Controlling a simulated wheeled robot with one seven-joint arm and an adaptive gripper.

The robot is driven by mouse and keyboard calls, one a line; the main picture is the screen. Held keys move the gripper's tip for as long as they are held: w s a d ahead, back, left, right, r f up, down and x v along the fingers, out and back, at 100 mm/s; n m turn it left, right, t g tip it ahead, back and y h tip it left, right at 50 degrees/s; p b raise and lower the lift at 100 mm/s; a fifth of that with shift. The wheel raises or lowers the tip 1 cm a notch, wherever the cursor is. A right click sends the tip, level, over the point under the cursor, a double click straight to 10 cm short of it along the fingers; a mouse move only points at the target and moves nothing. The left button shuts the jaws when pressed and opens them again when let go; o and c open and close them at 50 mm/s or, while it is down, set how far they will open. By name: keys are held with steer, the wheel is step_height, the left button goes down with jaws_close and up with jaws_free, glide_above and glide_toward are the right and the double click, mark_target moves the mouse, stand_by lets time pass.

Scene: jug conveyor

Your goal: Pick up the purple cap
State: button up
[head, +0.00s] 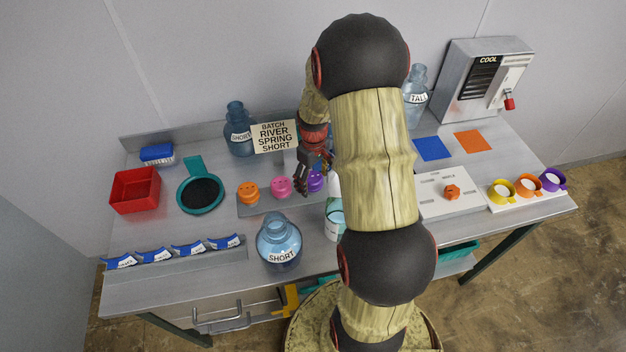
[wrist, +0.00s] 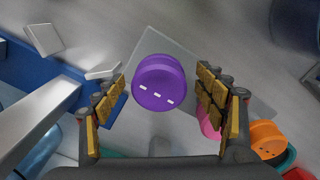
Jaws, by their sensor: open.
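The purple cap (wrist: 159,82) sits on a flat grey tray (wrist: 150,45) and shows whole in the wrist view, between my gripper's spread fingers. In the head view the purple cap (head: 315,182) is partly hidden by my gripper (head: 303,180), which is right at it from above. My gripper (wrist: 164,98) is open, with a finger on each side of the cap and nothing held. I cannot tell how far the fingertips are above it.
A pink cap (head: 281,187) and an orange cap (head: 248,191) sit left of the purple one. A batch sign (head: 274,137) stands behind. A SHORT jug (head: 279,240) stands in front, and a teal-filled container (head: 335,222) stands close by.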

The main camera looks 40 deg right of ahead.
steer(key=shift+c, duration=1.1)
steer(key=c, duration=0.7)
steer(key=shift+o, duration=0.2)
steer(key=shift+r, duration=0.15)
